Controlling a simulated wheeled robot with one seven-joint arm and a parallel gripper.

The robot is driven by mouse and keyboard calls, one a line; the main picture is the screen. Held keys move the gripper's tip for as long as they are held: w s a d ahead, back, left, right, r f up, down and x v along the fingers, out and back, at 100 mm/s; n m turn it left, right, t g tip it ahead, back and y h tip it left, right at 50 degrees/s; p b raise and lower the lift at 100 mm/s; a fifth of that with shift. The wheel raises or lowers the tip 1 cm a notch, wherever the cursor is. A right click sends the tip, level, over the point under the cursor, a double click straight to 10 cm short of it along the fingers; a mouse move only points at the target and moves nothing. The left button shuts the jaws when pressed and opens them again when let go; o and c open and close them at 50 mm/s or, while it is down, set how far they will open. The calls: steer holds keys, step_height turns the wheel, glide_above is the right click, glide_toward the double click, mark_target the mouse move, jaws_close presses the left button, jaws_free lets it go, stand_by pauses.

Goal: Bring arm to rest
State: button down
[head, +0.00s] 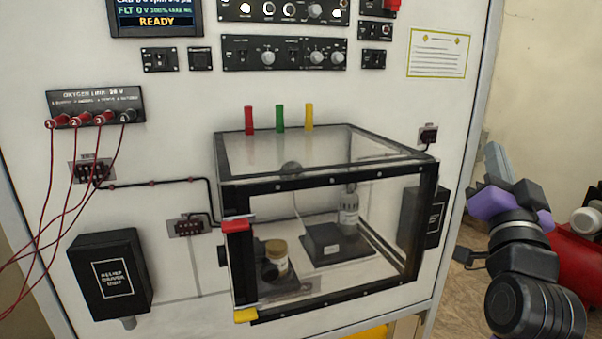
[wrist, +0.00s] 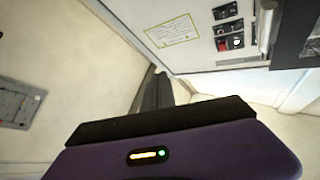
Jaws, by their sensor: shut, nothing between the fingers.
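My gripper (head: 496,162) is at the right of the head view, with grey fingers pointing up above its purple body. It is apart from the trainer panel (head: 180,85) and to the right of the panel's edge. In the wrist view my gripper (wrist: 156,88) shows dark fingers close together beyond the purple housing. It is shut and nothing is seen in it.
A clear box with a black frame (head: 330,178) juts from the panel, holding a jar (head: 277,255) and a bottle (head: 348,212). Red cables (head: 60,190) hang at the left.

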steer(key=s+a+f+n+y, duration=0.3)
steer(key=s+a+f+n, duration=0.15)
steer(key=s+f, duration=0.6)
steer(key=s+a+f+n+y, duration=0.45)
steer(key=s+f, duration=0.45)
steer(key=f, duration=0.3)
steer(key=s+a+f+g, duration=0.1)
steer(key=s+f+g, duration=0.1)
steer(key=s+f, duration=0.3)
steer(key=s+a+f+g, duration=0.1)
steer(key=s+f+g, duration=0.2)
steer(key=s, duration=1)
steer(key=s+a+f+g, duration=0.1)
steer(key=s+f+g, duration=0.1)
steer(key=s+f, duration=0.4)
steer(key=s, duration=0.3)
steer(key=shift+f+g, duration=0.3)
steer(key=shift+f, duration=0.1)
steer(key=c, duration=2.1)
jaws_free()
steer(key=shift+w+a, duration=0.1)
